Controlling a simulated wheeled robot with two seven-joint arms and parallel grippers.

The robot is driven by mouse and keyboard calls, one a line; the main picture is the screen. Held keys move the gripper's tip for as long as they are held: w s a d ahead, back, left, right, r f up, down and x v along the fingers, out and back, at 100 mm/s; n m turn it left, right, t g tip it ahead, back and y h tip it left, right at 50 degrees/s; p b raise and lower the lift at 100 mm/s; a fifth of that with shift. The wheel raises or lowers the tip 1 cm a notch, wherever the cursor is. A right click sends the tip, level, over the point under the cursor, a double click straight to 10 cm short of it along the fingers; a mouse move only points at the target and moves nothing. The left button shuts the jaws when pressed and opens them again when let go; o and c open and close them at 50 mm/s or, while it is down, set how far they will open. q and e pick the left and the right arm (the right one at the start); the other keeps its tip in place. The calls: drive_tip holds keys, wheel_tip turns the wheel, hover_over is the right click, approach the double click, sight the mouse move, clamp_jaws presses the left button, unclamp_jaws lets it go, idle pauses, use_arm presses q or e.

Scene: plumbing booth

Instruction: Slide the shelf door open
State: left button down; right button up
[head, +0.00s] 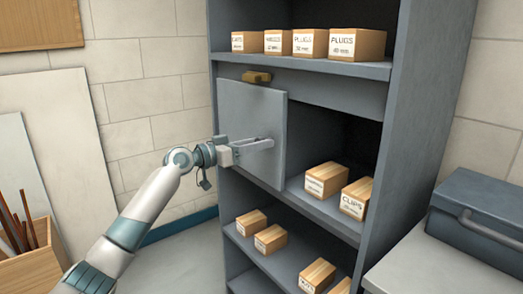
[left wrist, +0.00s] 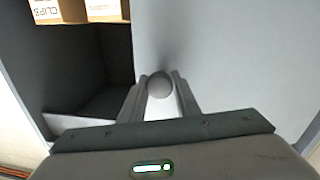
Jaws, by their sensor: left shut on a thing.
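The shelf door (head: 235,112) is a flat light grey panel across the left part of the shelf unit's middle compartment; the right part of that compartment is open. In the left wrist view the door (left wrist: 225,60) fills the right side, with a round grey knob (left wrist: 160,84) on it. My left gripper (head: 264,143) reaches the door's face from the left. In the left wrist view its two fingers (left wrist: 160,95) lie on either side of the knob, shut on it. The knob is hard to make out in the head view. My right gripper is not in view.
Small cartons stand on the top shelf (head: 345,68), in the open compartment (head: 326,178) and on the lower shelf (head: 270,238). A brown block (head: 257,77) sits above the door. A blue-grey toolbox (head: 485,210) is at right, a wooden crate (head: 35,270) at left.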

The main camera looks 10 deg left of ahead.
use_arm(q)
drive_tip(key=shift+a+r, duration=0.1)
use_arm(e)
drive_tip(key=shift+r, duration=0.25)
use_arm(q)
drive_tip(key=c, duration=1.4)
unclamp_jaws()
drive_tip(key=shift+a, duration=0.1)
drive_tip(key=b+v, duration=0.2)
drive_tip(key=v, duration=1.5)
drive_tip(key=shift+a, duration=0.15)
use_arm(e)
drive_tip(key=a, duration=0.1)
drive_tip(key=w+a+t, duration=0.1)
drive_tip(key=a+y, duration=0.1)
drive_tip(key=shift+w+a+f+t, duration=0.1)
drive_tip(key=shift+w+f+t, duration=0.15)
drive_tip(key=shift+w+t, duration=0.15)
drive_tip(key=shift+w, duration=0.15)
